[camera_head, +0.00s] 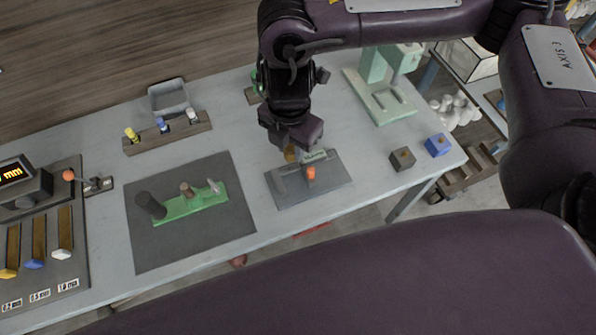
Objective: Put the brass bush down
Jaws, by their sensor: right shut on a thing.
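My right gripper (291,146) points down above the back of a dark grey plate (325,191) on the table. It is shut on the brass bush (290,155), a small brownish-gold piece that shows just under the fingers and is partly hidden by them. I cannot tell whether the bush touches anything below it. My left gripper is not in view.
A dark mat (150,250) with a green fixture (183,207) lies to the left. A rack of small bottles (167,134) and a grey bin (168,97) stand behind. A grey block (402,160), a blue block (438,145) and a green press (380,96) are to the right.

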